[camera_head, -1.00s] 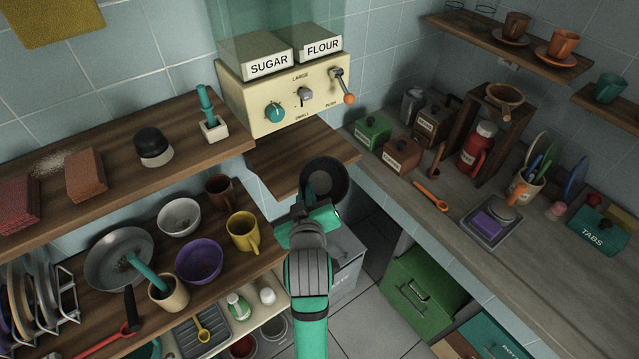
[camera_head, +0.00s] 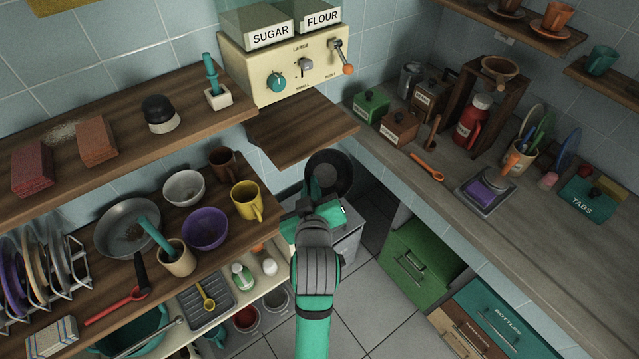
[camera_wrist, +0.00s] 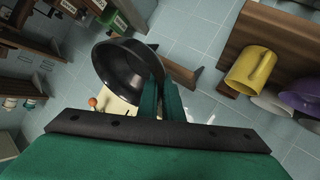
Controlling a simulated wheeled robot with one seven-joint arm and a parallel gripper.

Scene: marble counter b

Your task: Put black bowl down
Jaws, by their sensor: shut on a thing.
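The black bowl (camera_head: 329,172) is held in the air beyond the end of my arm in the head view, in front of the wooden shelf under the dispenser. In the wrist view the black bowl (camera_wrist: 122,75) is tilted, with its inside showing. My gripper (camera_wrist: 160,98) has its green fingers shut on the bowl's right rim in that view. In the head view my gripper (camera_head: 314,192) is partly hidden by my own wrist.
The wooden shelf (camera_head: 300,130) under the sugar and flour dispenser is bare. The left shelf holds a grey pan (camera_head: 128,226), purple bowl (camera_head: 205,228), white bowl (camera_head: 184,187) and yellow mug (camera_head: 246,200). The right counter (camera_head: 420,190) has free room along its front edge.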

